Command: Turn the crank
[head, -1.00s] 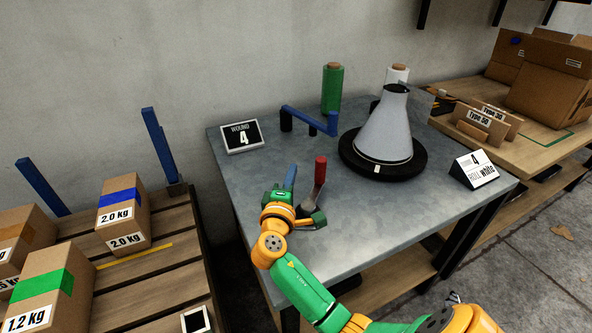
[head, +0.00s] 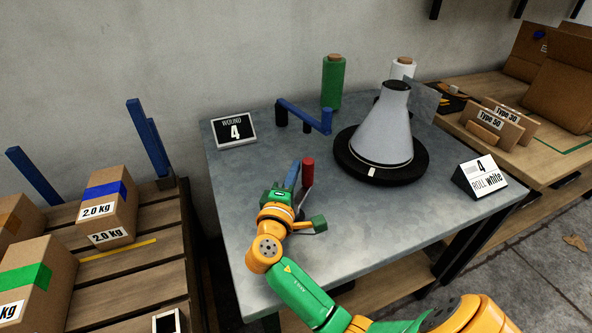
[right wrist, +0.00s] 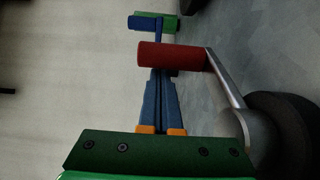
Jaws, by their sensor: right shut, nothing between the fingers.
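The crank has a red handle (head: 308,170) and stands on the grey table. In the right wrist view the red handle (right wrist: 170,57) lies across the picture just past my fingertips, and its metal arm (right wrist: 226,80) runs to a dark round hub (right wrist: 268,130). My right gripper (head: 292,174) is just left of the handle in the head view. Its blue fingers (right wrist: 158,78) are shut with nothing between them, and the tips are at or very near the handle; I cannot tell whether they touch. The gripper hides the crank's base in the head view. My left gripper is not in view.
A grey cone on a black disc (head: 345,172), a blue bar on posts (head: 305,115) and a green roll (head: 332,82) stand behind. A pallet with boxes (head: 108,205) stands left. The table's front is clear.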

